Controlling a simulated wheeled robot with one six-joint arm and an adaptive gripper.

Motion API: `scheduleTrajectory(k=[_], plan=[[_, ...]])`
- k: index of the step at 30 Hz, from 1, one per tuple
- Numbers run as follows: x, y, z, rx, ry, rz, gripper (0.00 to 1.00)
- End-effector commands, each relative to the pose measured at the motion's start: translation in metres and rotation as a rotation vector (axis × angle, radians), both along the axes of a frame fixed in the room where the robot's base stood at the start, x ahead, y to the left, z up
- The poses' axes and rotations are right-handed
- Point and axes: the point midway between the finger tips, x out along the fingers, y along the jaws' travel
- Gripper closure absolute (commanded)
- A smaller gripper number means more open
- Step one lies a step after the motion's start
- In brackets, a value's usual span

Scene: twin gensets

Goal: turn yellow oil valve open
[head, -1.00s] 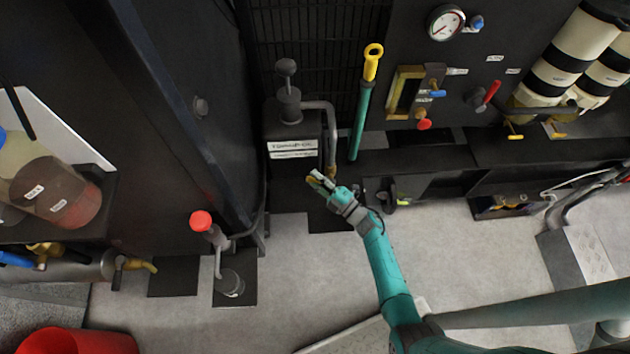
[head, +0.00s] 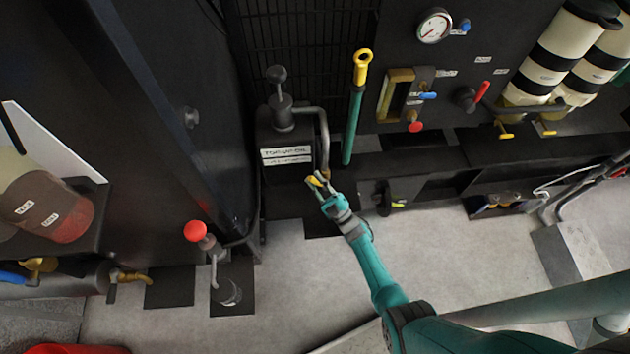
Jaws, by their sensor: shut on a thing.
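My gripper (head: 316,181) is at the lower right corner of the black top-up oil box, low in the middle of the head view. Its fingers are shut on the yellow oil valve handle (head: 318,179), of which a small yellow part shows between them. The valve sits at the lower end of the grey bent pipe (head: 324,135) coming from the top of the oil box (head: 285,180). The fingers hide most of the handle and the valve body, so its exact angle cannot be told.
A green bar with a yellow ring end (head: 355,110) stands just right of the pipe. A red-knobbed pump (head: 195,231) stands left. Grey floor is clear around my arm.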

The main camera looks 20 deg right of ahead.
Motion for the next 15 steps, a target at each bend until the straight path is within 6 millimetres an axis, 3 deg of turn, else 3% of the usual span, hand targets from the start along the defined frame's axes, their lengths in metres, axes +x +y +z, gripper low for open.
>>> scheduleTrajectory(k=[9, 10, 12, 13, 15], plan=[[-0.0005, -0.0001, -0.0003, 0.001, 0.0, 0.0, 1.0], [-0.0006, 0.0, -0.0005, 0.001, 0.0, 0.0, 0.75], [-0.0006, 0.0, -0.0005, 0.001, 0.001, 0.0, 0.58], [-0.0005, 0.0, -0.0004, 0.001, 0.001, 0.0, 0.51], [-0.0004, -0.0001, -0.0003, 0.001, 0.0, 0.0, 0.51]])
